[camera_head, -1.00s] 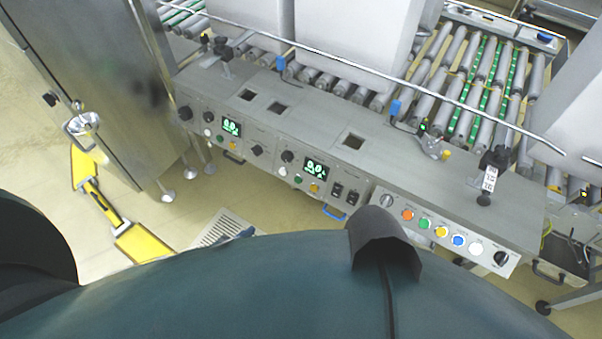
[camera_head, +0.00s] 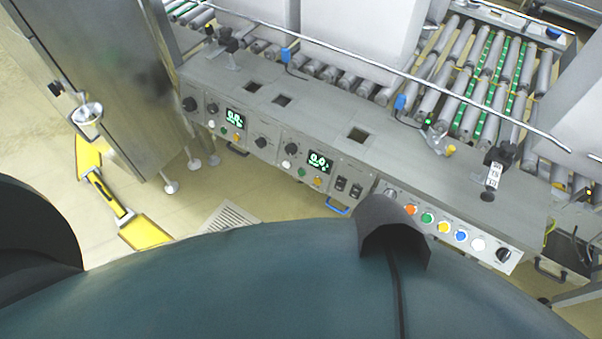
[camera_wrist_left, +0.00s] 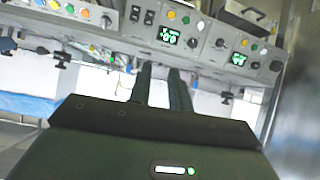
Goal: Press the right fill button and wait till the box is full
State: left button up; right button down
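The control console (camera_head: 455,170) runs along the roller line. Its right display (camera_head: 319,162) is lit green, with a white button (camera_head: 286,164), a green button (camera_head: 301,172) and a yellow button (camera_head: 317,182) beside it. Labels are too small to read, so I cannot tell which is the fill button. In the left wrist view this right display (camera_wrist_left: 169,36) shows upside down. My left gripper (camera_wrist_left: 160,72) has its fingers slightly apart, empty, pointing toward the console; contact cannot be told. White boxes (camera_head: 350,30) stand on the rollers; their fill is not visible. My right gripper is not in view.
A left display (camera_head: 235,117) has similar buttons. A row of coloured buttons, including an orange one (camera_head: 410,209), sits at the console's right. A steel cabinet (camera_head: 100,70) stands left.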

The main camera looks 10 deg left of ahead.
pick_arm(q)
grip_shut()
jog(key=shift+w, duration=0.1)
dwell(1.0)
